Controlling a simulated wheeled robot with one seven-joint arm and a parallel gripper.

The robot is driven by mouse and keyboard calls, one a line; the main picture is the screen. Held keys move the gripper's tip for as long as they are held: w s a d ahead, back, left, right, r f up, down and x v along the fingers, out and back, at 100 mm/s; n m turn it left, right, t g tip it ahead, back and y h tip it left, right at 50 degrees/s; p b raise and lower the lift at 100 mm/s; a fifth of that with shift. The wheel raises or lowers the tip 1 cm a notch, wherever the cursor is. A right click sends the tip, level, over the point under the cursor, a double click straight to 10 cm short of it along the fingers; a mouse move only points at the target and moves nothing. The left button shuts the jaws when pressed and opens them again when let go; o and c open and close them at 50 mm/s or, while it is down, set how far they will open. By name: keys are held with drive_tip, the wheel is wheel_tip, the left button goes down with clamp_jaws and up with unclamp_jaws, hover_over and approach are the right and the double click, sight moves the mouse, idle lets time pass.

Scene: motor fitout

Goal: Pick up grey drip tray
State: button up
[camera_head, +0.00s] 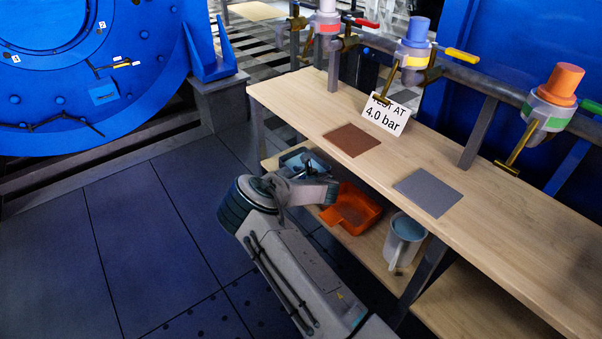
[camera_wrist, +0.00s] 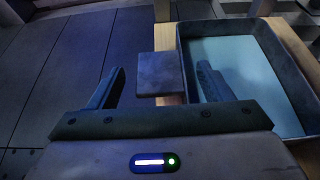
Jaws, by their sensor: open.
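The grey drip tray (camera_head: 318,158) sits on the lower shelf, partly hidden behind my arm in the head view. In the wrist view the tray (camera_wrist: 292,62) fills the upper right, with dark walls and a pale blue inside. Its flat grey handle tab (camera_wrist: 160,75) sticks out to the left. My gripper (camera_wrist: 160,84) is open, with the tab showing between its fingers. The right finger overlaps the tray's inside in the picture. I cannot tell whether either finger touches the tray. The fingertips are not clear in the head view.
An orange tray (camera_head: 352,207) and a grey jug (camera_head: 403,240) stand to the right on the lower shelf. The wooden bench top (camera_head: 480,215) overhangs the shelf. It holds a brown pad (camera_head: 352,140), a grey pad (camera_head: 428,191) and a sign (camera_head: 385,114). The floor at left is clear.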

drive_tip(key=shift+c, duration=0.3)
drive_tip(key=c, duration=1.5)
drive_tip(key=shift+r, duration=0.1)
drive_tip(key=shift+r, duration=0.5)
wheel_tip(320, 180, up, 3)
drive_tip(key=shift+r+p, duration=0.1)
drive_tip(key=shift+p, duration=0.9)
drive_tip(key=shift+s+a+f+p, duration=0.15)
drive_tip(key=shift+s+a+p, duration=0.25)
drive_tip(key=shift+s+a, duration=1.7)
drive_tip(key=shift+s+a+f+p, duration=0.1)
drive_tip(key=shift+s+a+p, duration=0.3)
drive_tip(key=shift+s+a, duration=1.7)
drive_tip(key=shift+s+a+f+p, duration=0.15)
drive_tip(key=shift+s+a+p, duration=0.5)
drive_tip(key=shift+a, duration=2.6)
drive_tip(key=shift+s, duration=0.3)
